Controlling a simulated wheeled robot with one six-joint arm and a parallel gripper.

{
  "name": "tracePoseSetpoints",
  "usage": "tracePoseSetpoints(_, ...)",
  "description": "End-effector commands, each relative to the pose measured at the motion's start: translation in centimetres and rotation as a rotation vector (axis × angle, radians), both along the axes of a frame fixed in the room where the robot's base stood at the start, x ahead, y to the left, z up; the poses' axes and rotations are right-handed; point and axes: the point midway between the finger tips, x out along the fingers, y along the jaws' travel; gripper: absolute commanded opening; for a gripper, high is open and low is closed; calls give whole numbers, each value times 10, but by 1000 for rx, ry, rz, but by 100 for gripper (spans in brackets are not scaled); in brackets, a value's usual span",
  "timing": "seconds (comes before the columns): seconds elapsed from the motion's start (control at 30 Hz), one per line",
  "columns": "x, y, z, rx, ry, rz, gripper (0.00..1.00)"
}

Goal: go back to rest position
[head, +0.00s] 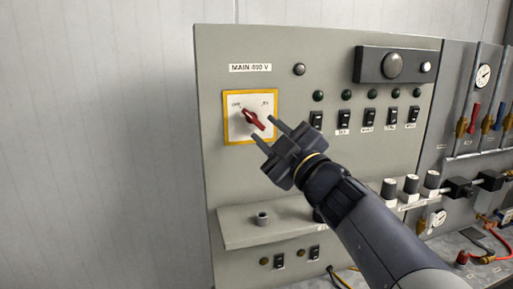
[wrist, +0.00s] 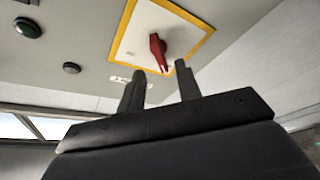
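My gripper (head: 263,129) is in front of the control panel (head: 220,100), close to the red main switch (head: 254,119). The switch sits on a white plate with a yellow border (head: 226,124), under the label "MAIN 400 V" (head: 250,68). Its handle is tilted, with the lower end to the right in the head view. In the wrist view, the two fingers (wrist: 158,77) stand apart with a gap between them, and the red handle (wrist: 158,50) is beyond the fingertips. Nothing is between the fingers. Whether a fingertip touches the handle is hard to tell.
A row of black rocker switches (head: 367,118) is right of my gripper. Below, a grey shelf (head: 240,230) juts out with a small grey cup-like part (head: 262,219) on it. Gauges, valves and hoses crowd the far right. The plain wall (head: 100,140) at left is clear.

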Motion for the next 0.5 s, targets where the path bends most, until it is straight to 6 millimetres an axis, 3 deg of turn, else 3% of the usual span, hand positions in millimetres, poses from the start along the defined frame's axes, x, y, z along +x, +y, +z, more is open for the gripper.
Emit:
tracePoseSetpoints(0.23,37,25,12,0,4,3,33)
tracePoseSetpoints(0.5,35,24,5,192,56,1,33)
